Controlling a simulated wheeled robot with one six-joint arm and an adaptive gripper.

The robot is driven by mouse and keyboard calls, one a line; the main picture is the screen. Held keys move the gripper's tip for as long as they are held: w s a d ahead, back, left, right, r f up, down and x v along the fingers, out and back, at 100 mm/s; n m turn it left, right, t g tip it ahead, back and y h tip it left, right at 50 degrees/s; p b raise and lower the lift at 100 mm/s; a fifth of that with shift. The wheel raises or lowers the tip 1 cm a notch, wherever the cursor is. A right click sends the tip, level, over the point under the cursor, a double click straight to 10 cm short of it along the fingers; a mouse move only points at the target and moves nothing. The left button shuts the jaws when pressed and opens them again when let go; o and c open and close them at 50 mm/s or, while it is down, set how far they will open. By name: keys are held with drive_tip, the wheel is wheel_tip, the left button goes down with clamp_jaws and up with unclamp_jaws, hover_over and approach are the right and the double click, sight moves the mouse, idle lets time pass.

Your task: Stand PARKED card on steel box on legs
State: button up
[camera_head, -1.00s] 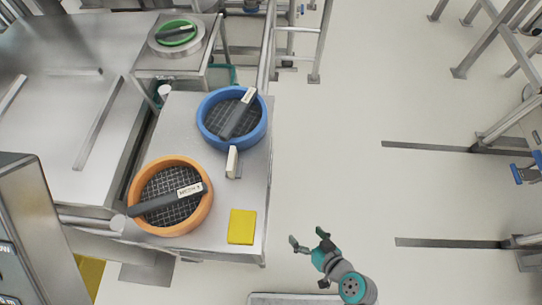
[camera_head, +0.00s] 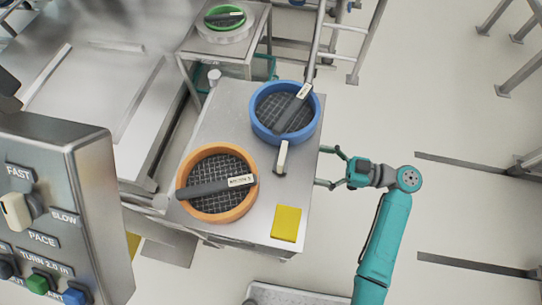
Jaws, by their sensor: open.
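No lettering reading PARKED is legible. A flat yellow square (camera_head: 286,223) lies on the near right corner of a steel-topped table (camera_head: 262,200). A small cream and grey upright piece (camera_head: 281,157) stands on that table by the blue ring; I cannot tell if either is the card. A steel box (camera_head: 60,180) with knobs and buttons fills the left foreground; its legs are not seen. A steel stand on legs (camera_head: 222,68) is at the back. My gripper (camera_head: 330,168) is open and empty, at the table's right edge, its fingers pointing left toward the cream piece.
A blue-rimmed sieve (camera_head: 259,129) and an orange-rimmed sieve (camera_head: 187,202), each with a dark labelled bar across it, take up much of the table. A green-ringed dish (camera_head: 222,22) is on the back stand. The floor at right (camera_head: 470,200) is mostly open.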

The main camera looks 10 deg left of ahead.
sight(282, 155)
drive_tip(key=a, duration=0.4)
drive_tip(key=shift+w+a+r, duration=0.1)
drive_tip(key=shift+a, duration=0.25)
drive_tip(key=shift+w+a, duration=0.15)
drive_tip(key=shift+a, duration=1.45)
drive_tip(key=shift+w+a, duration=0.1)
drive_tip(key=shift+a, duration=1.45)
drive_tip(key=c, duration=1.1)
